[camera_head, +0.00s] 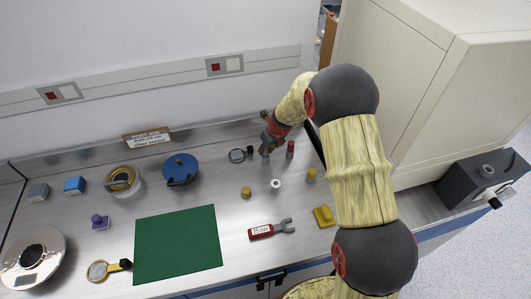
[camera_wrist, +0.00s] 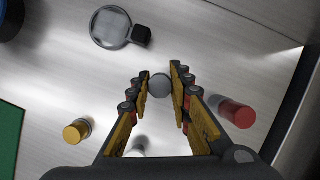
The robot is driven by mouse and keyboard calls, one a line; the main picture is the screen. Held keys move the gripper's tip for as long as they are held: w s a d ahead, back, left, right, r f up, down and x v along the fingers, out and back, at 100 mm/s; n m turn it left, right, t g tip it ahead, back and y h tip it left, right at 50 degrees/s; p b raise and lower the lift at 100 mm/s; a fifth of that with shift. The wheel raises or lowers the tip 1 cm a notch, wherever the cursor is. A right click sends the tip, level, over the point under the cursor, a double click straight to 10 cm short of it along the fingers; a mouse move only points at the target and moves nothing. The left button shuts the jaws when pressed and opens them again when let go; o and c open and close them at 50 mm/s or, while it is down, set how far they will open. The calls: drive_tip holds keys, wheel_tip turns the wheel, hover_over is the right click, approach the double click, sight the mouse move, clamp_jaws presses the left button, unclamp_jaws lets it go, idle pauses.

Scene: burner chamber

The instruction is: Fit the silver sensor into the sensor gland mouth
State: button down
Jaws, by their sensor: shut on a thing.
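My gripper (camera_head: 266,150) is low over the back of the steel bench, pointing down. In the wrist view its fingers (camera_wrist: 159,87) are closed on a small grey, round-topped piece, the silver sensor (camera_wrist: 160,86), held between the fingertips. In the head view the sensor is mostly hidden by the fingers, and I cannot tell whether it still touches the bench. I cannot identify the sensor gland mouth for certain; a dark grey box with a round fitting on top (camera_head: 487,171) stands at the far right, apart from my gripper.
A red cylinder (camera_wrist: 238,112) stands close to the right of my gripper, a black-handled lens (camera_wrist: 112,28) to the left. A green mat (camera_head: 178,243) lies left; a large cream cabinet (camera_head: 420,80) rises right.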

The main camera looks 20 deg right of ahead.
wheel_tip(320, 180, up, 10)
drive_tip(key=shift+r+p, duration=0.1)
drive_tip(key=shift+p, duration=0.8)
drive_tip(key=c, duration=2.1)
unclamp_jaws()
drive_tip(key=shift+c, duration=0.2)
clamp_jaws()
